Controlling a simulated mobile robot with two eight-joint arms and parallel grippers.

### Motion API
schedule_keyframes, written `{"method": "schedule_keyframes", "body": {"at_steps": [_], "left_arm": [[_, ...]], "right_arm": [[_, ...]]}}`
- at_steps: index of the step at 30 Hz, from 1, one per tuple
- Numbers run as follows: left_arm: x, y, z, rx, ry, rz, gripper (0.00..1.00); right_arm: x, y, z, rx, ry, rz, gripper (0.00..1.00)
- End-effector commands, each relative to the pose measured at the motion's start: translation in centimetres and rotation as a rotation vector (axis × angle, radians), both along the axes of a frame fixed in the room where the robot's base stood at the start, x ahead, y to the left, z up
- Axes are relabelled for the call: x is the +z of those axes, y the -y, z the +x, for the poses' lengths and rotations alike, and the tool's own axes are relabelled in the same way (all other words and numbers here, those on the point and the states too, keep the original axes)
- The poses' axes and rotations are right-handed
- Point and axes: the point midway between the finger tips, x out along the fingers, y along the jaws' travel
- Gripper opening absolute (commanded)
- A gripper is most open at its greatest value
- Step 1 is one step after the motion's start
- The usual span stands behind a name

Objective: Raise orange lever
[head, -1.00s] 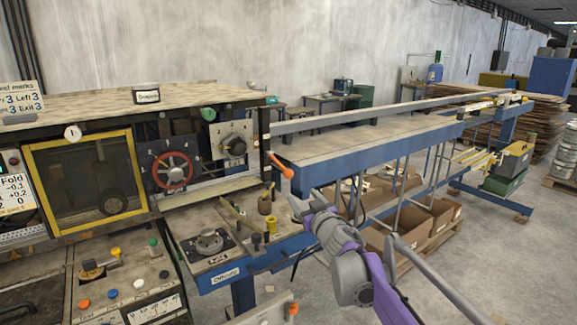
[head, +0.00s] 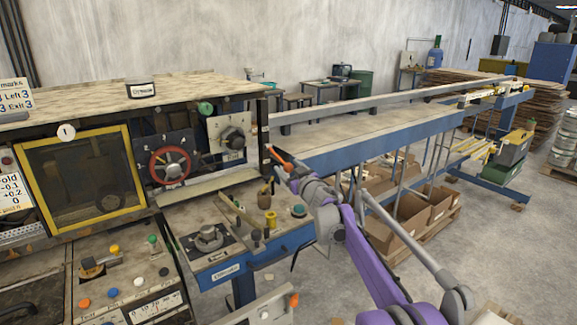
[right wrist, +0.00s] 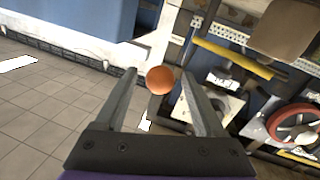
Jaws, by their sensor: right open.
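The orange lever (head: 279,157) sticks out at the right end of the machine, beside the blue-edged table. In the right wrist view its round orange end (right wrist: 159,80) appears between the two fingers, with space on both sides. My right gripper (head: 289,172) is at the lever's end in the head view, and it partly covers that end. In the right wrist view the gripper (right wrist: 168,72) is open and holds nothing. Whether a finger touches the lever I cannot tell. My left gripper is not in view.
A red handwheel (head: 170,165) and a dial plate (head: 233,137) sit left of the lever. The long blue-edged table (head: 350,155) runs away to the right. Cardboard boxes (head: 408,222) stand below it. A second orange knob (head: 294,299) is lower down. Open floor lies at right.

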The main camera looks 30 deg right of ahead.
Motion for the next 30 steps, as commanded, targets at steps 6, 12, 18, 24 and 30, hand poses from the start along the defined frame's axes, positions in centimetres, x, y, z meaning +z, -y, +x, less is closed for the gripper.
{"method": "schedule_keyframes", "body": {"at_steps": [6, 12, 18, 24, 30], "left_arm": [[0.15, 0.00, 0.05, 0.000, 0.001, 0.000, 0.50], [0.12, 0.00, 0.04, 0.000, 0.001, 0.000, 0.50], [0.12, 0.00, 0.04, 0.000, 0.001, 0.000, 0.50], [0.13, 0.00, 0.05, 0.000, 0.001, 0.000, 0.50], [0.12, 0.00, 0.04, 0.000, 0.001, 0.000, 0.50]], "right_arm": [[-0.04, 0.05, 0.51, 0.000, 0.000, 0.000, 0.71], [-0.07, 0.05, 0.48, 0.000, 0.000, 0.000, 0.62], [-0.06, 0.05, 0.47, 0.000, 0.000, 0.000, 0.26], [-0.06, 0.05, 0.46, 0.000, 0.000, 0.000, 0.00], [-0.06, 0.05, 0.46, 0.000, 0.000, 0.000, 0.00]]}}
